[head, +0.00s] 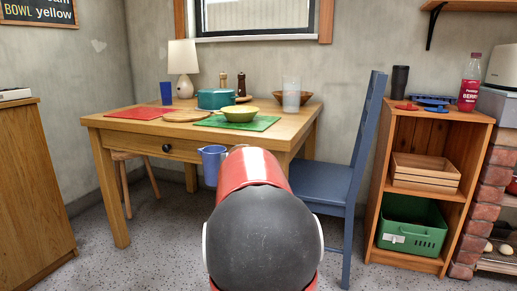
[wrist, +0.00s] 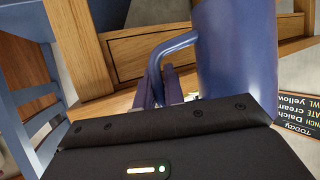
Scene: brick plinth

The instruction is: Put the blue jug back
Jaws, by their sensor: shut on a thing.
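The blue jug (head: 212,162) is held in the air in front of the wooden table's front edge in the head view. It looks roughly upright there. In the wrist view the jug (wrist: 238,55) fills the upper right, with its handle (wrist: 172,45) reaching to the left. My gripper (wrist: 166,84) is shut on the jug's handle. In the head view my own arm hides the gripper and part of the jug.
A blue chair (head: 335,180) stands right of my arm. A shelf unit (head: 375,215) holds a wooden crate and a green basket.

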